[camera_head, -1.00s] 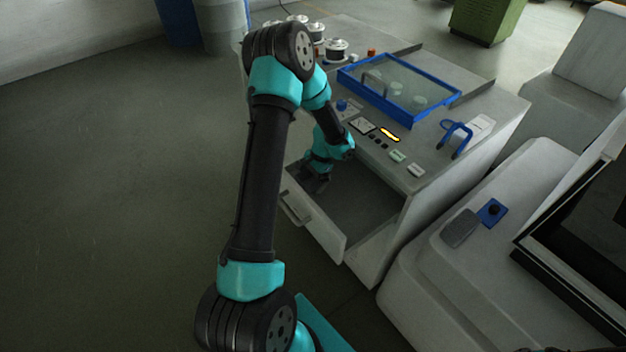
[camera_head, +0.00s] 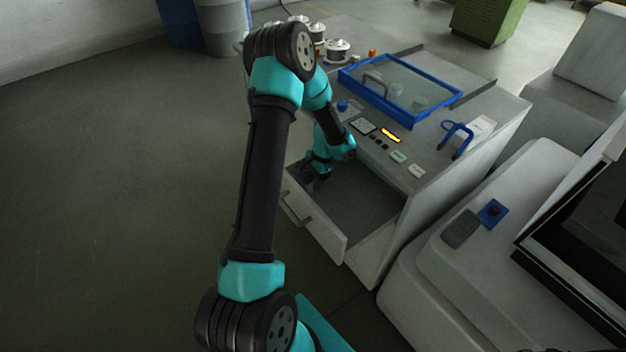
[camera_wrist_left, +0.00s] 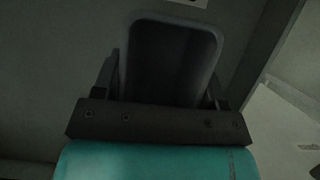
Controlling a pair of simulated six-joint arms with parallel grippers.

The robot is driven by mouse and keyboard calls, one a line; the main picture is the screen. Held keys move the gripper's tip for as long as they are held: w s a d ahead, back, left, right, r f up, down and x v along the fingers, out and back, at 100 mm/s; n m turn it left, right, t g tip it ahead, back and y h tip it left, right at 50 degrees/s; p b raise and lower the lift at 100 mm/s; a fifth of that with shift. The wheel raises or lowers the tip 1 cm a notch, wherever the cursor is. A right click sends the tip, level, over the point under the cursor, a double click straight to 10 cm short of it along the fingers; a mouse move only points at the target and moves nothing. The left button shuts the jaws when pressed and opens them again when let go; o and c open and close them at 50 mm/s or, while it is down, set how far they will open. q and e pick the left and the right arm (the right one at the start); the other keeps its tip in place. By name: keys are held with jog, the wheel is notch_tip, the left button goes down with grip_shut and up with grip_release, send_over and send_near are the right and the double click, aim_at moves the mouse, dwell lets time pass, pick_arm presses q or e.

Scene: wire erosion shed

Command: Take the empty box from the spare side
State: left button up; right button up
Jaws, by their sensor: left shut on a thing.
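My left gripper (camera_head: 312,180) reaches down into the left end of an open drawer (camera_head: 315,226) in the pale machine cabinet. In the left wrist view it (camera_wrist_left: 163,76) is shut on a dark grey open-topped box (camera_wrist_left: 172,17), with a finger on each side of it. The inside of the box is dark and looks empty. The head view does not show the box clearly, as my gripper and wrist cover that spot. My right gripper is out of view.
The drawer's right part is bare. Several spools (camera_head: 337,48) stand at the back. Open floor lies to the left.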

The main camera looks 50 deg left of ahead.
pick_arm(q)
jog(key=shift+r, duration=0.15)
notch_tip(320, 180, up, 10)
dwell(0.4)
jog(key=shift+r, duration=0.1)
dwell(0.3)
